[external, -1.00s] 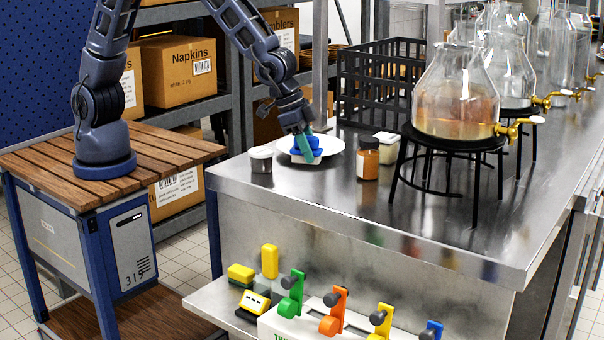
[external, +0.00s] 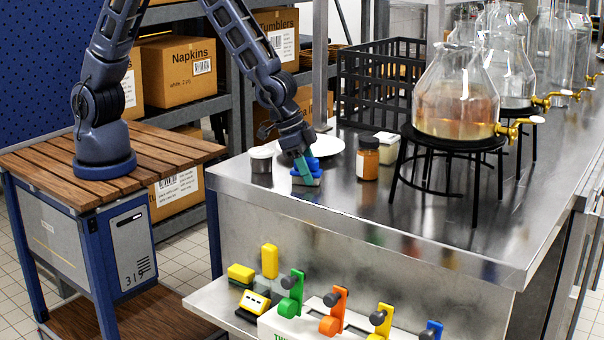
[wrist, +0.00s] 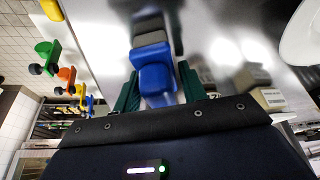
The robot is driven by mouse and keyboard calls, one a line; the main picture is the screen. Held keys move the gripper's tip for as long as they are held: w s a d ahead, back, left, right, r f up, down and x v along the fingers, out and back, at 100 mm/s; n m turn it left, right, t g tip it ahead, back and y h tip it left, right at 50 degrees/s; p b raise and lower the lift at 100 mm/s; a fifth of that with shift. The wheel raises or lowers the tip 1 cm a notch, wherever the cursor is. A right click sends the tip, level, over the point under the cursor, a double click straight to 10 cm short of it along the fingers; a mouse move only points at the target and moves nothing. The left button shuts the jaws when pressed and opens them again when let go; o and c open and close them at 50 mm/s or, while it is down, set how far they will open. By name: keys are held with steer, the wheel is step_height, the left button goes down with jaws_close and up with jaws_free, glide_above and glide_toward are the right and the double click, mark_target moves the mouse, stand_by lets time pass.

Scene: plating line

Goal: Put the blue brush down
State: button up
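The blue brush (external: 313,164), with a grey-tan underside, is at the front of the steel counter (external: 345,195), left of the orange-brown jar. My gripper (external: 303,166) points down at it with its teal fingers on either side of the brush. In the wrist view the blue brush (wrist: 152,70) sits between the two green fingers of my gripper (wrist: 157,88), which look closed on its sides. The brush is at or just above the counter; I cannot tell whether it touches.
A white plate (external: 331,147) lies just behind the brush. Glass dispensers on black stands (external: 455,142) fill the right. The counter's front edge is close.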

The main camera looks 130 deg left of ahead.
steer(key=shift+o, duration=0.8)
steer(key=shift+r, duration=0.2)
steer(key=v, duration=1.2)
steer(key=s+d+r+m+h, duration=0.1)
steer(key=s+d+r, duration=0.3)
steer(key=s+r, duration=0.35)
steer(key=s+d+r+m+h, duration=0.1)
steer(key=s+d+r, duration=0.45)
steer(key=s, duration=0.25)
steer(key=s+d+r+m, duration=0.1)
steer(key=s+d+r, duration=0.1)
steer(key=s, duration=0.7)
steer(key=s+d+r+m, duration=0.1)
steer(key=s+d+r, duration=0.1)
steer(key=s, duration=0.8)
steer(key=shift+s+d+r, duration=0.15)
steer(key=shift+s+d, duration=0.1)
steer(key=shift+d, duration=0.45)
